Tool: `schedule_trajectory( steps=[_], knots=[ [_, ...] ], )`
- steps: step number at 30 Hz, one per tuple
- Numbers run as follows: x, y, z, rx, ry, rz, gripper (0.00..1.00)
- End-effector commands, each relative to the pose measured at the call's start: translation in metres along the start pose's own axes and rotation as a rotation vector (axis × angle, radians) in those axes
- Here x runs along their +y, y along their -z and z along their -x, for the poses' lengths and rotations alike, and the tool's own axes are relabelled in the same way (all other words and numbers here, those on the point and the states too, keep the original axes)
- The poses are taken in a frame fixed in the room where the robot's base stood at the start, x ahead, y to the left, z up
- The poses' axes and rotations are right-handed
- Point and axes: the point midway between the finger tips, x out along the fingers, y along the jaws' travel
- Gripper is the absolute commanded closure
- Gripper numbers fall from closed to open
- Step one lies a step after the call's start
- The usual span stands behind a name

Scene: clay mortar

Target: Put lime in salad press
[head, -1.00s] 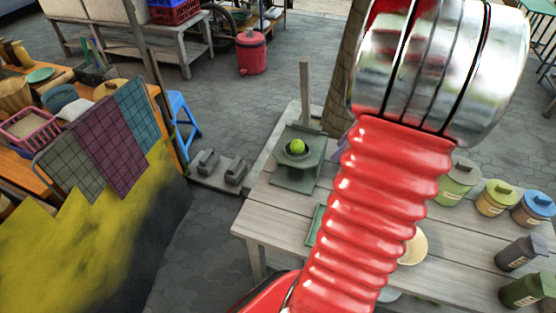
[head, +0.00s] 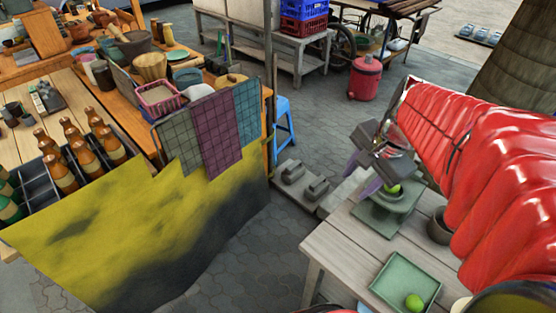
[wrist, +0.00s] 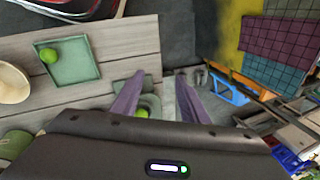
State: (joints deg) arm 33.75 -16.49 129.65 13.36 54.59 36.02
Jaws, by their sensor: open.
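The salad press is a green, bowl-topped stand (head: 372,222) near the far corner of the pale wooden table. A green lime (head: 393,188) sits in its bowl. Both are partly hidden by my gripper and arm. A second lime (head: 414,302) lies on a green square tray (head: 385,287) nearer the front; the wrist view shows this lime too (wrist: 48,55). My gripper (head: 362,172) is open, with purple fingers, above and beside the press. In the wrist view my fingers (wrist: 158,82) are apart with nothing between their tips, and the press lime (wrist: 141,112) shows beside the left finger.
A dark round pot (head: 440,227) stands right of the press. A pale bowl (wrist: 12,82) is beside the tray in the wrist view. To the left are a cloth-hung stall (head: 215,130) and a blue stool (head: 284,125). Paved floor lies between stall and table.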

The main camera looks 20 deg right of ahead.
Motion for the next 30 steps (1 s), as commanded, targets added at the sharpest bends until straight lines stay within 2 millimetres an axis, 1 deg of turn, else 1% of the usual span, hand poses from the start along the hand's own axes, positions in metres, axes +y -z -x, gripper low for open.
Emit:
schedule_trajectory(
  steps=[1, 6, 12, 18, 21, 24, 30],
  knots=[
    [-0.005, -0.016, 0.004, 0.011, 0.007, 0.097, 0.60],
    [-0.012, -0.060, 0.015, 0.047, 0.025, 0.410, 0.60],
    [-0.012, -0.108, 0.027, 0.094, 0.051, 0.773, 0.60],
    [-0.006, -0.149, 0.037, 0.150, 0.085, 1.120, 0.60],
    [-0.002, -0.162, 0.040, 0.174, 0.098, 1.247, 0.60],
    [0.000, -0.169, 0.042, 0.188, 0.104, 1.319, 0.60],
    [0.001, -0.170, 0.042, 0.192, 0.104, 1.342, 0.60]
  ],
)
